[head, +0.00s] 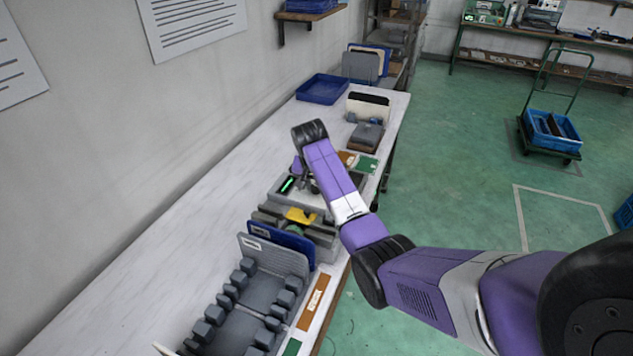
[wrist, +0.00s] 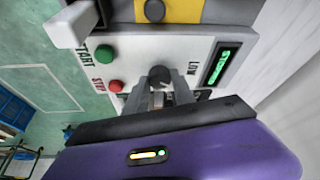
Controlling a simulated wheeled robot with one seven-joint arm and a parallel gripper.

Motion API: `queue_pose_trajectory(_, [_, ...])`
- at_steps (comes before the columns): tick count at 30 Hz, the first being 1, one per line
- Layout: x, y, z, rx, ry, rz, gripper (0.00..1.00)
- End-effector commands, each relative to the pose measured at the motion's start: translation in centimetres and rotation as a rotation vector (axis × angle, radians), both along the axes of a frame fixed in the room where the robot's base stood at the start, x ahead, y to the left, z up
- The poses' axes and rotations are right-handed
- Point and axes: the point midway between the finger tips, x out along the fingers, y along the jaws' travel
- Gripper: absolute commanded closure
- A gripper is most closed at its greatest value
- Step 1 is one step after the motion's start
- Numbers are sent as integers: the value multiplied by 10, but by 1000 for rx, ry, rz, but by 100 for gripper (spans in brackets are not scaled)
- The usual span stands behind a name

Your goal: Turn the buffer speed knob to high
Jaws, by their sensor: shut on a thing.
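The buffer speed knob (wrist: 159,75) is a dark round knob on a light grey panel (wrist: 135,52) in the wrist view. The word LOW is printed to its right; its pointer direction cannot be made out. My gripper (wrist: 161,87) is shut on the knob, with a grey finger on each side. A green START button (wrist: 104,54) and a red STOP button (wrist: 116,86) sit to the left. A lit green display (wrist: 221,66) is at the right. In the head view my arm hides the knob, and the display (head: 287,184) shows beside it.
A yellow part with a dark knob (wrist: 154,11) stands above the panel in the wrist view. On the white bench (head: 190,215), a grey rack (head: 237,290) stands in front and a blue tray (head: 323,89) at the back. The bench's left side is clear.

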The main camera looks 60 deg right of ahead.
Motion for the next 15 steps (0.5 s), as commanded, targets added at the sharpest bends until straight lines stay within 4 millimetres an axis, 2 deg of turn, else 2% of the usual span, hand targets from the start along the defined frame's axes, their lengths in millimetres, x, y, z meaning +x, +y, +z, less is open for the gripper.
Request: queue_pose_trajectory(15, [5,0,-2,-1,-1,-489,100])
